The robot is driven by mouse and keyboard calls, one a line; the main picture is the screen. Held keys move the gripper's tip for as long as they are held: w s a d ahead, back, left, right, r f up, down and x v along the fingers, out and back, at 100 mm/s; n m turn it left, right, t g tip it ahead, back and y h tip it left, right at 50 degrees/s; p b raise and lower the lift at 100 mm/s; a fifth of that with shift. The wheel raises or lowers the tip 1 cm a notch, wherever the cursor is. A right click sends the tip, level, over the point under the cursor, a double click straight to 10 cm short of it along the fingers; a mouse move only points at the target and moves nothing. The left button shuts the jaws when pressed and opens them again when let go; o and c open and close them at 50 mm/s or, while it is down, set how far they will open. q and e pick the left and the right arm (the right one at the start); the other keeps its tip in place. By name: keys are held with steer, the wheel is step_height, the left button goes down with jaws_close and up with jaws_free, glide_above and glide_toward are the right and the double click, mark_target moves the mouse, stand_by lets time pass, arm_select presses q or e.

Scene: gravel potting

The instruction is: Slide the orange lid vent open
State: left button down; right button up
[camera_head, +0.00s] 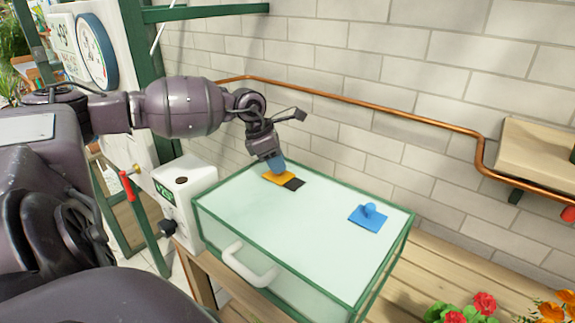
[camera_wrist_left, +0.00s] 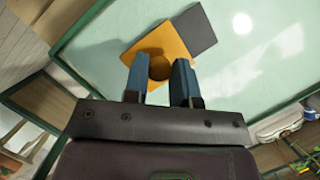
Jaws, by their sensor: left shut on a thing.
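The orange lid vent (camera_head: 272,176) is a flat square plate on the pale glass lid (camera_head: 290,222) of a green-framed box. A dark square (camera_head: 294,184) shows beside the plate, uncovered on its right side. My left gripper (camera_head: 277,168) reaches down to the vent from the upper left. In the left wrist view, the blue fingertips (camera_wrist_left: 160,84) are on both sides of the round orange knob (camera_wrist_left: 160,68) and are shut on it. The orange plate (camera_wrist_left: 152,45) and the dark square (camera_wrist_left: 195,30) touch there. My right gripper is not in view.
A blue vent with a knob (camera_head: 368,217) sits on the lid's right part. A white handle (camera_head: 248,266) is on the box's front. A white box (camera_head: 184,195) stands at its left. A copper pipe (camera_head: 370,107) runs along the brick wall. Flowers (camera_head: 484,303) stand at lower right.

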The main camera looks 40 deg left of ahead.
arm_select(q)
steer(key=shift+s+a, duration=0.15)
steer(key=shift+a, duration=0.8)
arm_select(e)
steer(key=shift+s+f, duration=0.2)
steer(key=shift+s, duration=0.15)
arm_select(q)
steer(key=c, duration=1.2)
jaws_free()
steer(key=shift+c, duration=0.2)
steer(key=o, duration=0.3)
steer(key=shift+a, duration=0.15)
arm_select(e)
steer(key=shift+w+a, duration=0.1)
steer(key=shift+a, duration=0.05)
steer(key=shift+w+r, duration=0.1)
